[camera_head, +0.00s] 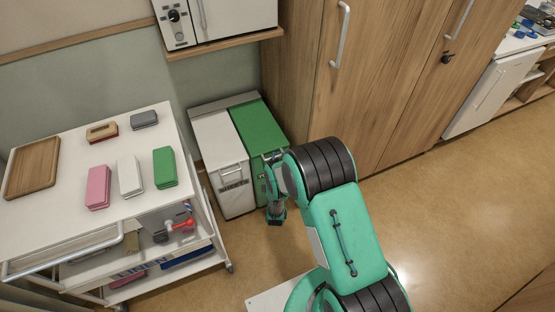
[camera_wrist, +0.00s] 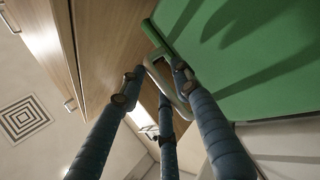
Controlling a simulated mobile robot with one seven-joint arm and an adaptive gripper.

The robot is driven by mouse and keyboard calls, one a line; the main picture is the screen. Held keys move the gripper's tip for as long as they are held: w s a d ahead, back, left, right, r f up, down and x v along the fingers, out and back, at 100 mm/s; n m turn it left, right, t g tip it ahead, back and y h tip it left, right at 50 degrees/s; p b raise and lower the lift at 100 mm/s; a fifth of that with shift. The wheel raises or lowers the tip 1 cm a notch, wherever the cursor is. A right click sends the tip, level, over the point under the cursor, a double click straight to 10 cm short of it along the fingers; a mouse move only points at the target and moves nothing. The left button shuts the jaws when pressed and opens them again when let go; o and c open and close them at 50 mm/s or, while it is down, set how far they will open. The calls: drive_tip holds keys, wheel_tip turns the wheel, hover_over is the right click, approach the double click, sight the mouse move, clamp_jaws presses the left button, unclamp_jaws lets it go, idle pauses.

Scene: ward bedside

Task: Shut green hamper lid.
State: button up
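The green hamper (camera_head: 258,124) stands beside a white one. Its lid looks level with the white hamper's top, but whether it is fully closed is hard to tell. My gripper (camera_head: 269,161) is low in front of the green hamper, with its fingers pointing up at the upper front edge. In the wrist view a green panel (camera_wrist: 245,50) fills the upper right, with a pale loop handle (camera_wrist: 157,66) at its edge. My gripper (camera_wrist: 156,84) has its fingers spread around this handle. The right finger overlaps it; firm contact cannot be told. Part of the hamper front is hidden by my arm.
The white hamper (camera_head: 217,140) stands close on the left. A white trolley (camera_head: 65,235) with several coloured blocks is further left. A tall wooden wardrobe (camera_head: 375,70) rises close on the right. The floor (camera_head: 450,215) to the front right is clear.

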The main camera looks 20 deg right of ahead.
drive_tip(key=shift+w+a+f, duration=0.1)
drive_tip(key=shift+w+a, duration=0.05)
drive_tip(key=shift+a, duration=0.05)
drive_tip(key=v, duration=1.2)
drive_tip(key=shift+d, duration=0.25)
idle(0.4)
